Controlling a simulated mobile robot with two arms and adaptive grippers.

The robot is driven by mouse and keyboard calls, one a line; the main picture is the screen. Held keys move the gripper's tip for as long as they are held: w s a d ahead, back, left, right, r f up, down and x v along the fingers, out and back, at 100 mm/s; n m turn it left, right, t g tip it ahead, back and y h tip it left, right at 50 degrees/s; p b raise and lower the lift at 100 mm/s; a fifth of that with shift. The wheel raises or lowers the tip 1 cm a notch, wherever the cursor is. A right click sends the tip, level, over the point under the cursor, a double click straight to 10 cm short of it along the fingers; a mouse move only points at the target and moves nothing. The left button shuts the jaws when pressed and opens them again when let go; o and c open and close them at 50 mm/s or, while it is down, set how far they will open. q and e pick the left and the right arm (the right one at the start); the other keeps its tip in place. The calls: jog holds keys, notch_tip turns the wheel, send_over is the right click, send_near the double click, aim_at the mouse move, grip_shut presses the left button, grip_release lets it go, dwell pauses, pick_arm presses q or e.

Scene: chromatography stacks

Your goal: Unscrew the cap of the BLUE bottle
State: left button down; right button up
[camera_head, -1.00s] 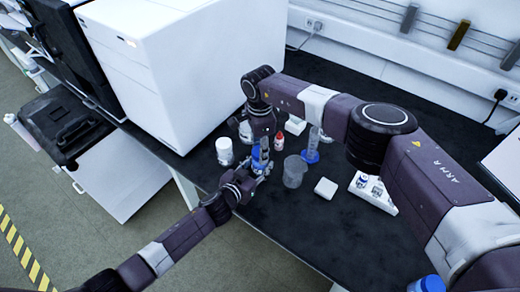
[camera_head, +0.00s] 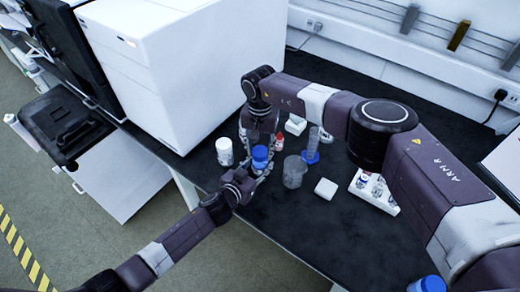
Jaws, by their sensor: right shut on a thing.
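The blue bottle (camera_head: 260,156) shows as a small blue-topped shape on the dark bench, partly hidden by my grippers. My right gripper (camera_head: 259,143) reaches down from above and is shut on it; I cannot tell whether it grips the cap or the body. My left gripper (camera_head: 250,173) comes in from the lower left, with its fingers close against the bottle's lower part. The overlap hides whether the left fingers are closed on it. The cap's seating cannot be made out.
A white jar (camera_head: 224,152) stands left of the bottle. A clear beaker (camera_head: 294,171), a red-capped bottle (camera_head: 278,141), a blue-based cylinder (camera_head: 311,155) and a white block (camera_head: 326,189) stand to the right. A vial rack (camera_head: 373,192) is farther right. A large white instrument (camera_head: 190,70) stands behind left.

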aim_at(260, 151)
pick_arm(q)
jog(key=shift+f, duration=0.1)
pick_arm(e)
jog(key=shift+r, duration=0.15)
jog(key=shift+r, duration=0.9)
jog(key=shift+r, duration=0.1)
jog(key=shift+r, duration=1.95)
pick_arm(q)
jog(key=c, duration=1.1)
grip_release()
jog(key=shift+c, duration=0.2)
jog(key=v, duration=1.2)
